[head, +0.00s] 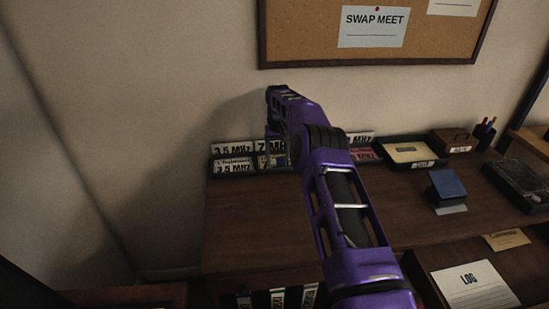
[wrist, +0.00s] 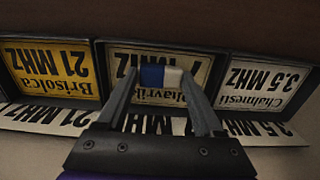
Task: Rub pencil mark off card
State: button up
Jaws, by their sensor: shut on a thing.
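In the wrist view my gripper (wrist: 160,78) is shut on a small blue and white eraser (wrist: 153,77). The eraser is in front of the middle card (wrist: 193,62), a pale 7 MHZ card in a dark frame, and hides part of its lettering. I cannot tell whether it touches the card. A yellow Brisolca 21 MHZ card (wrist: 53,70) is on the left and a pale 3.5 MHZ card (wrist: 262,80) on the right, all upside down. I cannot make out a pencil mark. In the head view my arm hides most of the gripper; the 3.5 MHZ card (head: 232,166) shows to its left.
Taller 3.5 MHZ, 7 MHZ and 21 MHZ labels stand behind the cards. The desk's left front is clear.

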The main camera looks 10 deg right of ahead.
jog(key=shift+d, duration=0.7)
jog(key=shift+s+a, duration=0.15)
jog(key=shift+a, duration=0.6)
jog(key=shift+s+a, duration=0.1)
jog(key=shift+a, duration=0.65)
jog(key=shift+w+d, duration=0.15)
jog(key=shift+d, duration=1.4)
jog(key=shift+w+a, duration=0.15)
jog(key=shift+a, duration=1.4)
jog(key=shift+s+d, duration=0.15)
jog(key=shift+d, duration=0.6)
jog(key=shift+s+d, duration=0.15)
jog(key=shift+d, duration=0.6)
jog(key=shift+w+a, duration=0.15)
jog(key=shift+a, duration=1.4)
